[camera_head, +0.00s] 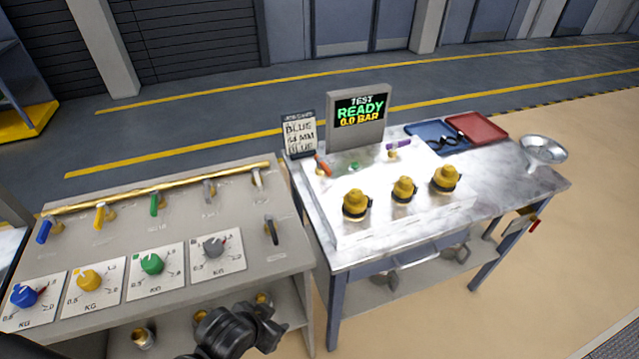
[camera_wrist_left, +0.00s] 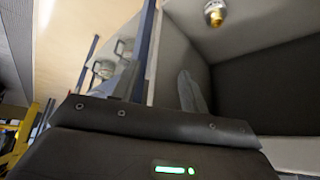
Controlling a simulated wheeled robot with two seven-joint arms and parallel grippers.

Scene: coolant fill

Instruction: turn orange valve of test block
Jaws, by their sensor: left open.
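The test block (camera_head: 345,220) is a pale slab on the marble-topped table at the right in the head view. Its orange valve (camera_head: 323,165) has a slanted lever at the back left, beside the job card. A purple lever (camera_head: 398,145) and a small green part (camera_head: 354,167) are also at its back. Three yellow caps stand along its front, one being the middle cap (camera_head: 404,189). My left gripper (camera_head: 245,326) is dark and low at the bottom edge, in front of the left bench and far from the orange valve. It is open. My right gripper is not in view.
The left bench (camera_head: 185,215) carries coloured levers, dials and a brass pipe. A display (camera_head: 358,115) reads TEST READY behind the block. A blue tray (camera_head: 425,130), a red tray (camera_head: 478,128) and a metal bowl (camera_head: 543,150) are at the right. A narrow gap separates bench and table.

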